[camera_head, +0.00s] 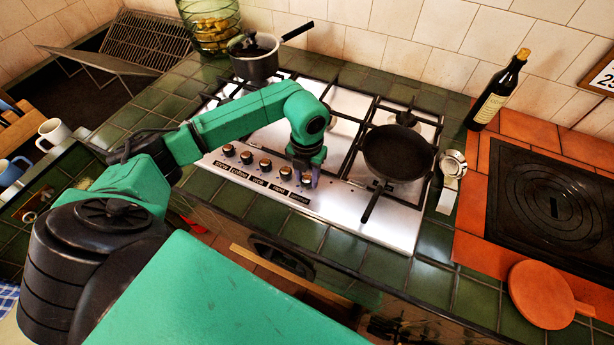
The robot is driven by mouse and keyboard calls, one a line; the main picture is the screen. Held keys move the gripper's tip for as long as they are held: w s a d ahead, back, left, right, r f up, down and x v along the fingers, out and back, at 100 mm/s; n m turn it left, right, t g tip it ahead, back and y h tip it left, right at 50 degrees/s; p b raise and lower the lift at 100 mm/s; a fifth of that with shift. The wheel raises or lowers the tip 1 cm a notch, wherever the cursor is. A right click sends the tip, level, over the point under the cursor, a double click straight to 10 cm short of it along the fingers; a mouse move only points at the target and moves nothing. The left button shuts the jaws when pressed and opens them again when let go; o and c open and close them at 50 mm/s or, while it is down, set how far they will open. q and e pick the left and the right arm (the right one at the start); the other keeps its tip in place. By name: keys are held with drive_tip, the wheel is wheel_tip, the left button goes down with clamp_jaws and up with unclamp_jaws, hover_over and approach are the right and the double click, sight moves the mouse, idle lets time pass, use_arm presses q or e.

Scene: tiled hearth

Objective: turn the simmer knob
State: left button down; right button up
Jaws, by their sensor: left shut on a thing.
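A row of several dark knobs with labels below runs along the front left of the steel gas hob (342,200). My left gripper (306,178) reaches down from above at the right end of this row. It is shut on the rightmost knob, which its fingers mostly hide. The label below that knob (299,198) is too small to read surely, but this appears to be the simmer knob. The neighbouring knob (285,173) stands free just to the left. My right gripper is not in view.
A black frying pan (398,152) sits on the hob's right side, its handle toward the front. A saucepan (255,58) stands at the back left. A dark bottle (496,93) and a round orange board (541,295) are to the right. Mugs (53,132) stand at far left.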

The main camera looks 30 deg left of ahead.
use_arm(q)
drive_tip(key=n+b, duration=0.1)
drive_tip(key=n, duration=0.4)
drive_tip(key=shift+n, duration=0.3)
drive_tip(key=n+b, duration=0.1)
drive_tip(key=n, duration=0.4)
drive_tip(key=shift+a+r+n, duration=0.1)
drive_tip(key=shift+n, duration=0.2)
drive_tip(key=shift+c, duration=2.3)
unclamp_jaws()
wheel_tip(320, 180, up, 10)
drive_tip(key=b, duration=0.2)
wheel_tip(320, 180, up, 5)
drive_tip(key=p, duration=0.1)
hover_over(307, 178)
drive_tip(key=shift+s+f, duration=0.1)
drive_tip(key=shift+f, duration=0.1)
